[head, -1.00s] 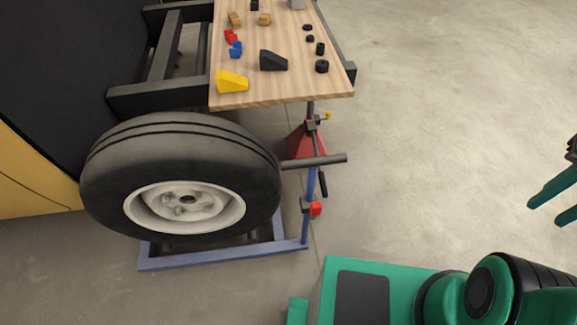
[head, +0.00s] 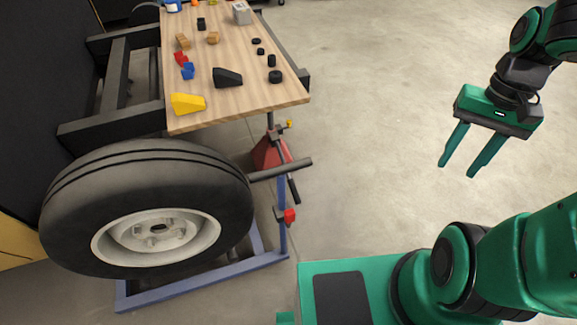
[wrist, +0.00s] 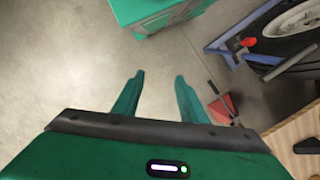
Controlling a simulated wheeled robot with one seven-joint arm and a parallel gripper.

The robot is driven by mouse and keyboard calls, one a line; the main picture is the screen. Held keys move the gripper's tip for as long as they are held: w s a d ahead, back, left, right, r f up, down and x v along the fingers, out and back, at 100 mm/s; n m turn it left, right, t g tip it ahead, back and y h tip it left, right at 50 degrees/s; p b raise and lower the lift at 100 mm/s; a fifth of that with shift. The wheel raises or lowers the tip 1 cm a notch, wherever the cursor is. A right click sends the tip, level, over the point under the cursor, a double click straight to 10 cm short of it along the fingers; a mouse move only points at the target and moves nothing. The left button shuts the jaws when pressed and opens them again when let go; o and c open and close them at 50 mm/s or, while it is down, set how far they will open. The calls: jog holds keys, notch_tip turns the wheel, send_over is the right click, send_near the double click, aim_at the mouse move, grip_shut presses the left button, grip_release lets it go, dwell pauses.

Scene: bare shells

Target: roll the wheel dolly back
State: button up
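The wheel dolly (head: 200,283) is a blue frame on the floor at the lower left of the head view. A large black tyre with a pale steel rim (head: 155,232) sits on it. The dolly has a blue upright with a grey bar handle (head: 281,170) and a red part (head: 287,216). In the wrist view the dolly frame (wrist: 228,42) and its handle (wrist: 290,64) show at the upper right. My gripper (head: 459,169) is open and empty, above bare floor to the right of the handle and apart from it.
A wooden board (head: 225,55) with coloured blocks and small black parts lies behind the tyre, close to the handle. A red stand (head: 268,152) is on the floor beneath its near end. Black frame beams (head: 105,128) lie left. The floor on the right is clear.

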jog(key=w+a+f+g+y, duration=0.2)
jog(key=w+a+f, duration=0.2)
jog(key=w+f, duration=0.25)
jog(key=m+g+y, duration=0.2)
jog(key=m+y, duration=0.5)
jog(key=y, duration=0.8)
send_near(285, 168)
jog(key=x, duration=0.3)
jog(key=f+x, duration=0.1)
jog(key=x, duration=0.2)
jog(key=w+x, duration=0.1)
jog(key=x, duration=0.2)
jog(key=shift+s+a+f, duration=0.1)
jog(key=shift+a+f, duration=0.1)
jog(key=shift+a, duration=0.25)
